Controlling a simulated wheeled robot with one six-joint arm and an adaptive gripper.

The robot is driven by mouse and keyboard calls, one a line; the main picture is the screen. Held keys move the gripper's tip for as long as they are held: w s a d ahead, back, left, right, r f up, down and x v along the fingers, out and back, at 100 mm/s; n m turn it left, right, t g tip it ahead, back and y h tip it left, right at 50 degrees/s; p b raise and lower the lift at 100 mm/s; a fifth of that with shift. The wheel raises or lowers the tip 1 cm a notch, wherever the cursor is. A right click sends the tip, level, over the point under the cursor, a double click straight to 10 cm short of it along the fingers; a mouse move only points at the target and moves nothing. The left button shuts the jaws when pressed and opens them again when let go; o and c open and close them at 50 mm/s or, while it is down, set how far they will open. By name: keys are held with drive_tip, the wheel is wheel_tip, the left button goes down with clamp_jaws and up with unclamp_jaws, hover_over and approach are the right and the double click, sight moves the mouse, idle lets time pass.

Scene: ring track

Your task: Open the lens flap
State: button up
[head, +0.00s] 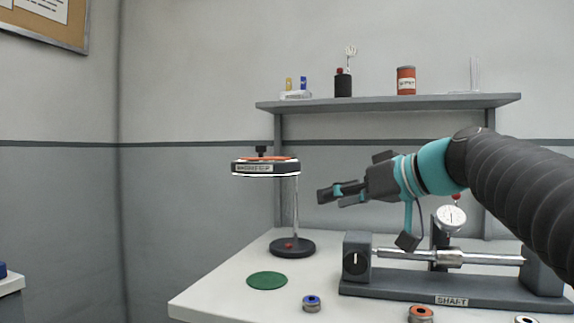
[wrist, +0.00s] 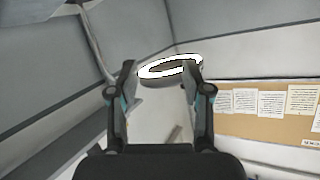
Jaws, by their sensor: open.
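A magnifier stand has a round dark head (head: 252,168) with a label on its side and a white ring along its underside. An orange disc (head: 282,158), likely the lens flap, lies flat on top, with a dark knob (head: 261,151) above it. A thin post joins the head to a round dark base (head: 306,246). My gripper (head: 331,197) is open and empty, right of the head and slightly lower, apart from it. In the wrist view the head's white ring (wrist: 158,73) shows beyond and between my open fingertips (wrist: 160,76); the flap cannot be made out there.
A green round mat (head: 267,281) and a small blue-topped part (head: 312,303) lie on the table. A shaft fixture (head: 450,301) with a dial gauge (head: 451,218) stands below my arm. A shelf (head: 390,103) with several items runs behind. Space left of the magnifier is clear.

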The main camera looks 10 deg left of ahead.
sight(265, 147)
drive_tip(key=w+a+r+n+g+y+b, duration=0.1)
drive_tip(key=w+a+r+n+y+b, duration=0.25)
drive_tip(key=r, duration=0.55)
drive_tip(key=shift+n+y, duration=0.65)
drive_tip(key=p+x, duration=0.1)
drive_tip(key=x, duration=0.3)
drive_tip(key=p+x, duration=0.2)
drive_tip(key=x, duration=0.3)
drive_tip(key=s+p+x, duration=0.1)
drive_tip(key=x, duration=0.4)
drive_tip(key=shift+a+f+p, duration=0.15)
drive_tip(key=shift+a+p, duration=0.05)
drive_tip(key=shift+p, duration=0.15)
drive_tip(key=shift+w, duration=0.1)
